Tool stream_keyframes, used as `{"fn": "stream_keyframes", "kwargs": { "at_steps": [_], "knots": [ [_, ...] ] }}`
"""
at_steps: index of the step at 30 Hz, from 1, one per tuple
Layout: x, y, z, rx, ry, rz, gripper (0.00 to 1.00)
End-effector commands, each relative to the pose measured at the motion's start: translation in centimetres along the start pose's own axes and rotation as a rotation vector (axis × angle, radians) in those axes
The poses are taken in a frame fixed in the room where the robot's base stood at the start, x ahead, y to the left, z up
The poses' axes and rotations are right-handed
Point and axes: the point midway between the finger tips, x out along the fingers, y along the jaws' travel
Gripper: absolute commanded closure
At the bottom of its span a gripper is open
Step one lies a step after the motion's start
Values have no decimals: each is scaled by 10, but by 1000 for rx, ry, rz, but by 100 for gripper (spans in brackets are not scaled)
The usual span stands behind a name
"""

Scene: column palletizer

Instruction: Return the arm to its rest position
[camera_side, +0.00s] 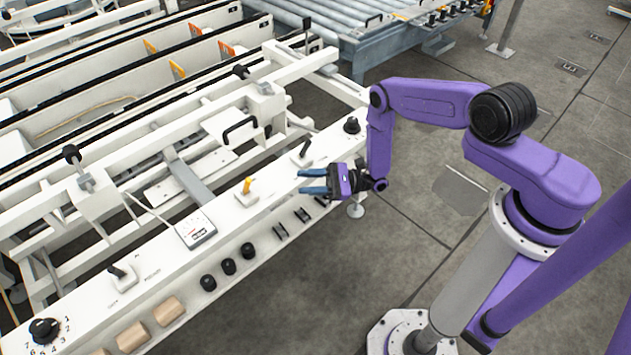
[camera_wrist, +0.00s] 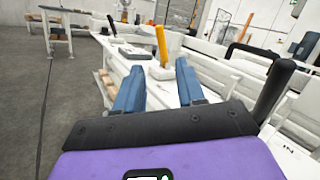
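My gripper (camera_side: 314,182) is at the end of my purple arm, over the white control panel's (camera_side: 168,259) right part. Its two blue fingers are apart with nothing between them, and they point left in the side view. In the wrist view my gripper (camera_wrist: 158,88) shows the same gap between the fingers. A yellow-handled lever (camera_side: 247,186) stands just left of the fingertips in the side view. The yellow lever (camera_wrist: 162,46) is beyond the fingertips in the wrist view. I cannot tell if the fingers touch the panel.
A black-handled lever (camera_side: 304,150) stands close behind the fingers, and a black knob (camera_side: 351,125) is near the panel's right end. A meter (camera_side: 195,229) lies left of the yellow lever. Black knobs (camera_side: 229,266) line the front face. Open floor (camera_side: 300,290) lies in front.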

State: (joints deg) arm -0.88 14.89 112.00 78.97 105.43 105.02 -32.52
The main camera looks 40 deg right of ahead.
Motion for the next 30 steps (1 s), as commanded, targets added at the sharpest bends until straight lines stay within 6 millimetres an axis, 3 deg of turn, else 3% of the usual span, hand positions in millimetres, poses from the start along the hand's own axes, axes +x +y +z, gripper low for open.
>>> {"fn": "stream_keyframes", "kwargs": {
  "at_steps": [7,20,23,30],
  "knots": [
    [-18,0,0,0,0,0,61],
    [-12,-2,6,-2,-15,45,61],
    [3,-3,21,1,-47,148,61],
    [43,10,85,-9,-146,549,61]
  ]
}}
